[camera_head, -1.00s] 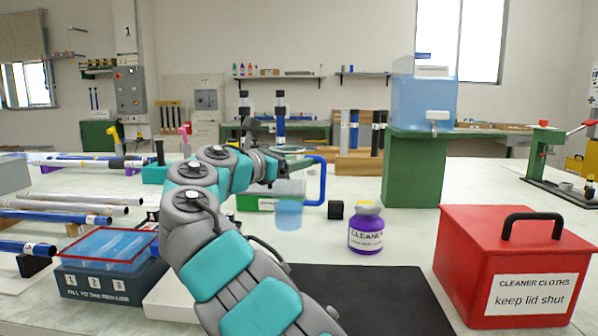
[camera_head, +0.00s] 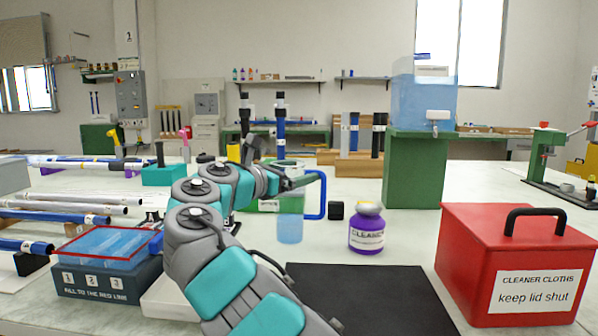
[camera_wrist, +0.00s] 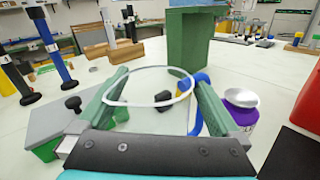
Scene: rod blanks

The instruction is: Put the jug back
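The jug is clear, with a blue handle and light blue liquid in its lower part. In the head view the jug (camera_head: 290,228) hangs upright below my gripper (camera_head: 292,182), left of the purple cleaner bottle. In the wrist view the fingers of my gripper (camera_wrist: 160,80) lie on both sides of the jug, and its round pale rim (camera_wrist: 150,105) spans between them. The blue handle (camera_wrist: 196,100) is on the right, near the right finger. I cannot tell whether the jug's base touches the table.
The purple cleaner bottle (camera_head: 367,230) stands close to the right. A small black block (camera_head: 336,210) is behind. A dark mat (camera_head: 360,300) lies in front, with a red cloth box (camera_head: 515,255) at right. A green stand (camera_head: 412,170) bears a blue tank (camera_head: 424,105).

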